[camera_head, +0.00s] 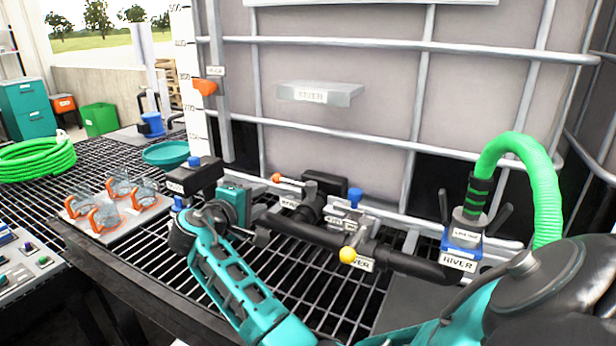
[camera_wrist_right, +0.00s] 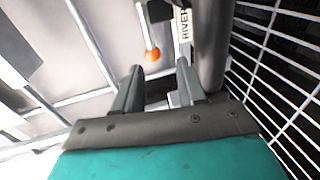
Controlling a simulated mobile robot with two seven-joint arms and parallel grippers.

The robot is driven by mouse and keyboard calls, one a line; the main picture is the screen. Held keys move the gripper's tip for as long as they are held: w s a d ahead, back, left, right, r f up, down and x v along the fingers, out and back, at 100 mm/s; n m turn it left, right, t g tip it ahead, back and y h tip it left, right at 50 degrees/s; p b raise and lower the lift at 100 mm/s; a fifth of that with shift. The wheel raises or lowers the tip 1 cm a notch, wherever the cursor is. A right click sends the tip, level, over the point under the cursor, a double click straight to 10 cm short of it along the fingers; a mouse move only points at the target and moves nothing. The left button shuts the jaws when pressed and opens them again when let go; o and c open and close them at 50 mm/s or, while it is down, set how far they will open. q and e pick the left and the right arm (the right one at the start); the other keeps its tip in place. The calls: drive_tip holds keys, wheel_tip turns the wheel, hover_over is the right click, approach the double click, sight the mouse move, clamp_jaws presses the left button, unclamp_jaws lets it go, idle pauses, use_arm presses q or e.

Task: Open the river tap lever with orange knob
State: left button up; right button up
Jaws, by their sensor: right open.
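The lever with the orange knob (camera_head: 276,178) sticks out to the left from a dark valve (camera_head: 312,205) on the pipework in front of the caged tank. In the right wrist view the orange knob (camera_wrist_right: 153,55) hangs on a thin pale rod, just beyond the fingertips and between their lines. A label reading RIVER (camera_wrist_right: 184,28) is beside it. My right gripper (camera_head: 262,225) points rightward at the pipework; its fingers (camera_wrist_right: 158,86) are open with nothing visible between them. In the head view the knob is just above and beyond the fingers. My left gripper is not in view.
A yellow-knobbed lever (camera_head: 347,254) and blue-knobbed valve (camera_head: 355,195) are close by on the right. A dark pipe (camera_head: 310,233) runs past the fingers to a green hose (camera_head: 520,155). Goggles on a tray (camera_head: 112,212) lie left on the grated bench.

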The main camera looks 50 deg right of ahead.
sight(285, 182)
drive_tip(key=shift+d+r+g, duration=0.4)
drive_tip(key=shift+d+r, duration=0.25)
drive_tip(key=shift+w+d, duration=0.1)
drive_tip(key=shift+d, duration=0.25)
drive_tip(key=x, duration=1.1)
drive_tip(key=shift+w+d+b, duration=0.15)
drive_tip(key=shift+d+b, duration=0.2)
drive_tip(key=shift+b, duration=0.05)
drive_tip(key=shift+c, duration=0.3)
clamp_jaws()
